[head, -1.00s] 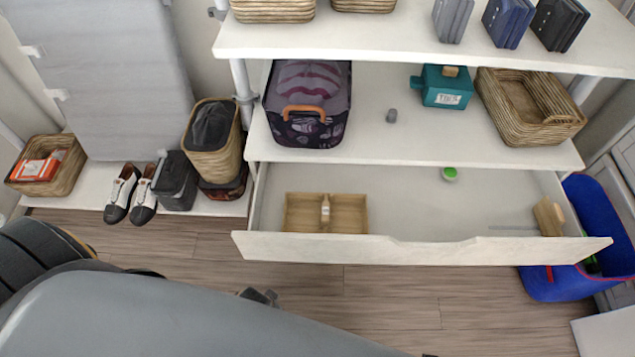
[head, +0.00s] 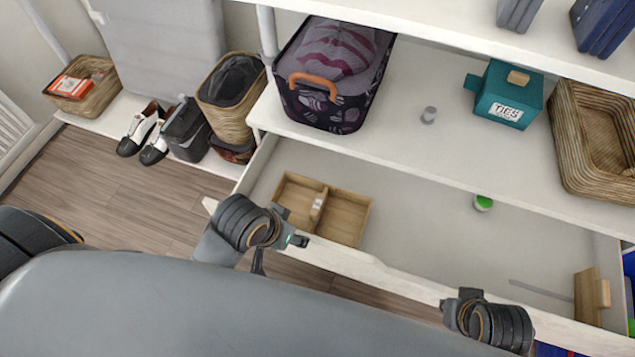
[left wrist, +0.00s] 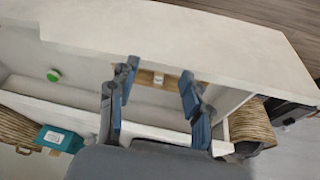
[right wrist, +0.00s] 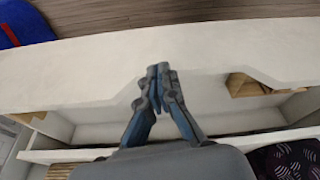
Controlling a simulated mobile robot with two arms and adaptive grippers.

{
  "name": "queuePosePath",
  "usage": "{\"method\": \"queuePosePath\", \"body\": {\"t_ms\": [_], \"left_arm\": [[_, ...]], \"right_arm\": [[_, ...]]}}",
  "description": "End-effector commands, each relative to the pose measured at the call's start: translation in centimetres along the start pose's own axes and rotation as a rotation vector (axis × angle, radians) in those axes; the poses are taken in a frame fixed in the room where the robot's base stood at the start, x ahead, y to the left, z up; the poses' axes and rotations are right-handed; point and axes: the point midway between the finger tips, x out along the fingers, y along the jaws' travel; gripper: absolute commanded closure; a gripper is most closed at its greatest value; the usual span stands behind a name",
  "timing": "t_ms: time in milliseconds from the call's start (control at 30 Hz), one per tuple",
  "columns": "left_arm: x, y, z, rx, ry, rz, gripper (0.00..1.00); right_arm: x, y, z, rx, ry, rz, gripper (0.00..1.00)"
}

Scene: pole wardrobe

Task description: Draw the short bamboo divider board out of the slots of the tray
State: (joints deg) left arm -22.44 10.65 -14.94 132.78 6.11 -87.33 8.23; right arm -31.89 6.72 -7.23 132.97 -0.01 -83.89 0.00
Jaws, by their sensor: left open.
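The bamboo tray (head: 348,232) lies in the left part of the open drawer. The short divider board (head: 321,200) stands across its middle, with a pale tab on it. In the left wrist view, part of the tray (left wrist: 146,76) and the pale tab show between the fingers, beyond the drawer front. My left gripper (head: 283,240) is open and empty near the drawer front, at the tray's near side, apart from the divider. My right gripper (head: 459,302) is near the drawer front, farther right; its fingertips are together with nothing between them in the right wrist view (right wrist: 158,72).
The drawer front (head: 395,275) lies between my arms and the tray. A green-topped item (head: 483,203) and a wooden piece (head: 590,297) are in the drawer. A shelf above holds a patterned bin (head: 325,90), a teal box (head: 505,95) and a basket (head: 600,140).

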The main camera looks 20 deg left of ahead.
Motion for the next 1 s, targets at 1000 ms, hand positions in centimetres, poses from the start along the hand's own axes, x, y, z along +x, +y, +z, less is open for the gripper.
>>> {"method": "queuePosePath", "body": {"t_ms": [1000], "left_arm": [[3.4, -0.6, -12.0, -0.140, -0.225, -0.117, 0.51]], "right_arm": [[12.1, -0.6, 3.3, -0.007, -0.047, -0.009, 1.00]]}}
